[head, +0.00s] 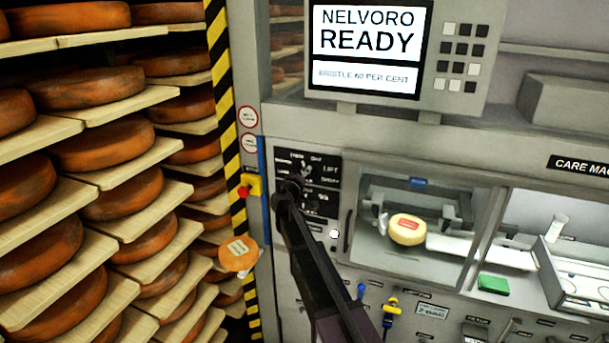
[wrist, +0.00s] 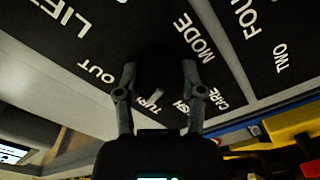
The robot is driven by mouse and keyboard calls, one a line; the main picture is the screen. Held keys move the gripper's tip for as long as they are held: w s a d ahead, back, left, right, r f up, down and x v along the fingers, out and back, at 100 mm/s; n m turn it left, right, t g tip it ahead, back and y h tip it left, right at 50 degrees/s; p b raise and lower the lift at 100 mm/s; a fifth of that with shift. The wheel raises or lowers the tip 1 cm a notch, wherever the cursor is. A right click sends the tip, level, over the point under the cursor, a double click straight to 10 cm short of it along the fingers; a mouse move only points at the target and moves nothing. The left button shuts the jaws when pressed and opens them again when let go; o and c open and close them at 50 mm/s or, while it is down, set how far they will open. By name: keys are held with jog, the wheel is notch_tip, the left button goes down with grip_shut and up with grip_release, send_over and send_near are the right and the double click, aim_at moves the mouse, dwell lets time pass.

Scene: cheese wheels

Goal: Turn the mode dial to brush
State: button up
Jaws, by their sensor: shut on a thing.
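The mode dial (wrist: 159,72) is a dark knob on a black panel (head: 328,157), under the word MODE in the wrist view. Labels OUT, TURN, a partly hidden word ending in SH, and CARE surround it. A pale mark (wrist: 156,96) on the dial lies close to TURN; its exact setting is hard to tell. My gripper (wrist: 160,70) is shut on the dial, one finger on each side. In the head view my gripper (head: 291,190) is at the panel's left part, and my arm hides some of the panel.
A screen (head: 366,48) reads NELVORO READY. A red button on a yellow box (head: 252,186) is left of the panel. A cheese wheel (head: 407,229) sits behind the window at right. Racks of cheese wheels (head: 100,145) fill the left.

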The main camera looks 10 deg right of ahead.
jog(key=n, duration=0.4)
jog(key=shift+w+r+n, duration=0.1)
jog(key=shift+n, duration=0.2)
jog(key=n, duration=0.5)
dwell(0.3)
jog(key=o, duration=1.1)
jog(key=shift+o, duration=0.2)
jog(key=v, duration=1.2)
